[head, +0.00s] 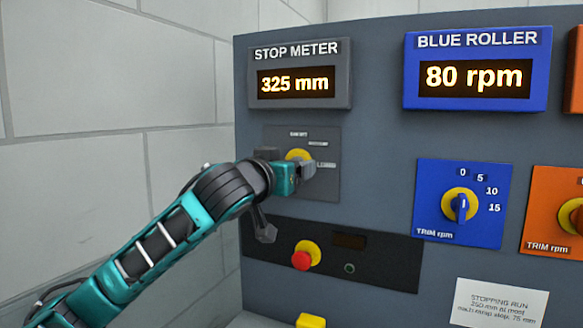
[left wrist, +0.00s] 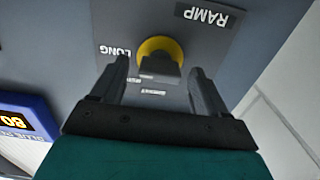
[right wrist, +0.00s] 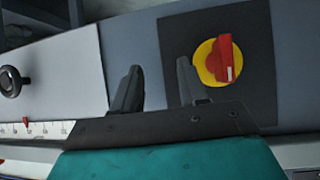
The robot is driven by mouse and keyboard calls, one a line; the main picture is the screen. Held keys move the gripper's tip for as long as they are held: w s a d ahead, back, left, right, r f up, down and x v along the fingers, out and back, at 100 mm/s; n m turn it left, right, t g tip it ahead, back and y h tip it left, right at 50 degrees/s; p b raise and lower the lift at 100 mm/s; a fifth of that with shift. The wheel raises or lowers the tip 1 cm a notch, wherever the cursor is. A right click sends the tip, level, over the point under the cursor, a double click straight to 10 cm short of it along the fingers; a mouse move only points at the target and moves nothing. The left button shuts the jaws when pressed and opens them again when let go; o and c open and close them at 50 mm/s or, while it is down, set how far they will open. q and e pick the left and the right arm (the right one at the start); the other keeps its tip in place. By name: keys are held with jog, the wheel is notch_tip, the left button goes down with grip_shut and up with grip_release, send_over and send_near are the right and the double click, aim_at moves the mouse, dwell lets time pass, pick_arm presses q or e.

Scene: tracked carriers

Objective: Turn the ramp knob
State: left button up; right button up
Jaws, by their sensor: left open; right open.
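The ramp knob is a dark grey handle on a yellow collar, on a grey plate (head: 329,185) labelled RAMP in the left wrist view. Its collar (head: 298,155) shows in the head view behind my left gripper (head: 286,162). In the left wrist view, upside down, the knob (left wrist: 160,66) lies between the fingertips of my left gripper (left wrist: 158,66). The fingers are open, one on each side, with visible gaps to the handle. The knob's exact setting is hard to read. My right gripper (right wrist: 159,68) is open and empty, and shows only in the right wrist view.
Above is the stop meter (head: 299,76) reading 325 mm. Below are a red button (head: 301,261) and a black strip. A blue trim knob (head: 460,208) is to the right. In the right wrist view, a red knob (right wrist: 222,58) is right of my right gripper.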

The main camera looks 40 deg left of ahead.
dwell(0.3)
pick_arm(q)
jog(key=c, duration=1.1)
jog(key=shift+o, duration=0.2)
jog(key=shift+n+p, duration=2.05)
jog(key=shift+n, duration=2.25)
jog(key=o, duration=1.1)
jog(key=shift+c, duration=0.2)
